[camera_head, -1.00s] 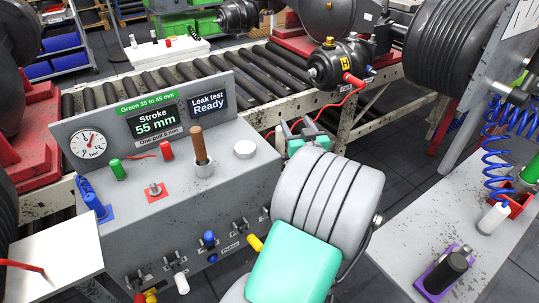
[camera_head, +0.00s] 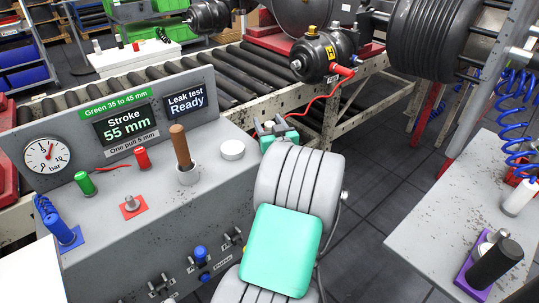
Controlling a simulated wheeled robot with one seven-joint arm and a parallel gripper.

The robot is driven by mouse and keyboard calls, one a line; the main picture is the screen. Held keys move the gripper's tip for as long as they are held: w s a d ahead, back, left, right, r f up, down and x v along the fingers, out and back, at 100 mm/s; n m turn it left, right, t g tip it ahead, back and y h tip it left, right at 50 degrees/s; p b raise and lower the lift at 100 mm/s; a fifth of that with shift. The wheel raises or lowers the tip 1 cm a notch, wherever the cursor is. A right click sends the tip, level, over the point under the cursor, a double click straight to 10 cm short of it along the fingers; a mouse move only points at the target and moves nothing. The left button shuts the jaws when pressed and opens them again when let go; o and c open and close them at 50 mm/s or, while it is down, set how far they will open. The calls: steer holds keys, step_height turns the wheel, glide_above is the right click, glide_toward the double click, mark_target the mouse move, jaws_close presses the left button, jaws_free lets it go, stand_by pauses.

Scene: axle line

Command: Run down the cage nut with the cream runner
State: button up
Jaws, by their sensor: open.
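A pale, cream-white cylinder (camera_head: 518,197), which looks like the cream runner, stands on the right-hand bench below a blue coiled hose. I cannot tell whether this is the cage nut. My gripper (camera_head: 275,126) is open and appears empty behind the grey panel's right end, apart from both. My arm hides part of it.
The grey console (camera_head: 150,235) carries a wooden-handled lever (camera_head: 180,147), gauge and displays reading "Stroke 55 mm" and "Leak test Ready". A black tool (camera_head: 496,262) stands in a purple holder on the right bench (camera_head: 425,235). Dark floor (camera_head: 375,180) lies clear between them.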

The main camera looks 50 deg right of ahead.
steer(key=shift+x, duration=0.8)
steer(key=shift+s, duration=0.1)
jaws_close()
stand_by(0.6)
